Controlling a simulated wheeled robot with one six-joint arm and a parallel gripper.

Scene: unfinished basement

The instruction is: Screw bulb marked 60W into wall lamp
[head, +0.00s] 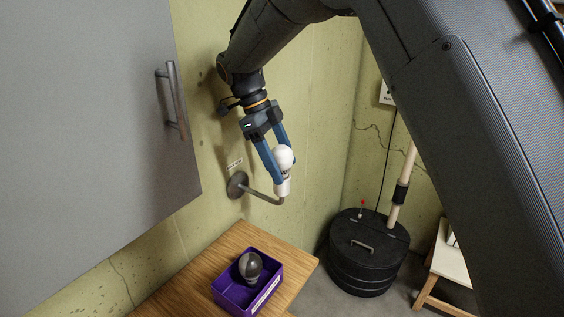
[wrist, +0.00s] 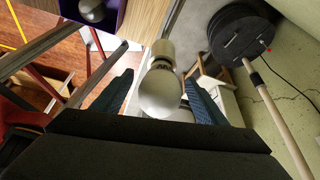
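The wall lamp has a round dark plate (head: 237,184) on the wall, a thin metal arm, and a pale upward-facing socket (head: 283,187); the socket also shows in the wrist view (wrist: 163,48). A white bulb (head: 284,157) stands upright with its base at the socket; how deep it sits is hidden. In the wrist view the bulb (wrist: 160,94) has dark print near its neck, too small to read. My gripper (head: 276,178) has its blue fingers on either side of the bulb. In the wrist view the fingers (wrist: 160,80) are apart, with gaps beside the bulb.
A purple bin (head: 220,294) with a grey bulb (head: 250,266) stands on the wooden table (head: 190,270) below. A grey cabinet door (head: 90,120) with a handle is at left. A black round bin (head: 368,255) and a small stool (head: 450,262) stand on the floor at right.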

